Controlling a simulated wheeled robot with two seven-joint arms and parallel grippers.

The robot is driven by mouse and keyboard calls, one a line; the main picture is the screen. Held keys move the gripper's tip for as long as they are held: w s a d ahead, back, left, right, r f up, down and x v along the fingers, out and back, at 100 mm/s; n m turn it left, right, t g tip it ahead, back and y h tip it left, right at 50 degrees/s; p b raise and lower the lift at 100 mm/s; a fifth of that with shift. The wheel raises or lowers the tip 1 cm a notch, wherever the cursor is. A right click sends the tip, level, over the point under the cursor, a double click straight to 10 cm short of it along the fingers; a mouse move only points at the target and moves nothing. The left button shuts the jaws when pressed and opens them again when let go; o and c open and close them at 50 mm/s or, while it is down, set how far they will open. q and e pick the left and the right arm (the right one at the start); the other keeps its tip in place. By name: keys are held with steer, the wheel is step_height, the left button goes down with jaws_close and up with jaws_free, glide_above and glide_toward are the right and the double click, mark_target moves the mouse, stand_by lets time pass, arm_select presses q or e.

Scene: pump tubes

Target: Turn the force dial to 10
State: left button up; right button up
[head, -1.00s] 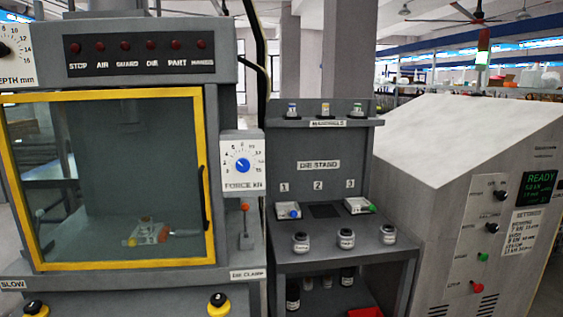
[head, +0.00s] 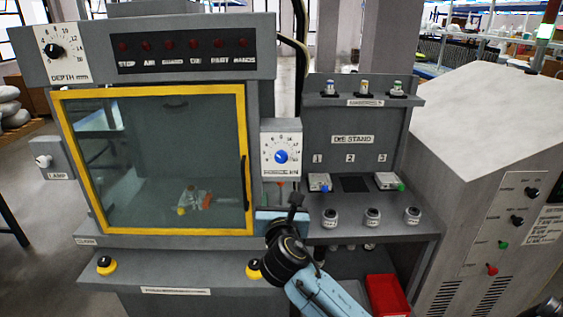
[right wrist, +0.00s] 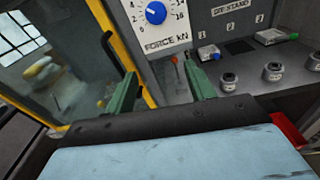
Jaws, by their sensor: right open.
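The force dial is a round blue knob (head: 281,157) on a white plate marked FORCE kN, right of the yellow-framed guard door. It also shows at the top of the right wrist view (right wrist: 156,13), where the plate is cut off above. Its light pointer mark seems to point up and left, but the exact value is too small to read. My right gripper (head: 283,208) is below the dial plate, apart from it. In the right wrist view its two green fingers (right wrist: 160,70) are spread with nothing between them, below the dial. My left gripper is out of view.
A small red-tipped lever (right wrist: 174,62) stands just under the dial plate. The guard door (head: 248,110) is closed on the left. The die stand (head: 345,130) with jars and dies is on the right. A red bin (head: 387,294) sits low right.

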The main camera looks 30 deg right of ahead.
mark_target(282, 157)
step_height(282, 157, up, 5)
steer(key=h, duration=0.1)
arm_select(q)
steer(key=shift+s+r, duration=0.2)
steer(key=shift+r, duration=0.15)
arm_select(e)
steer(key=shift+n, duration=0.3)
steer(key=x, duration=1.3)
steer(key=shift+d, duration=0.1)
steer(key=c, duration=0.9)
steer(key=shift+c, duration=0.2)
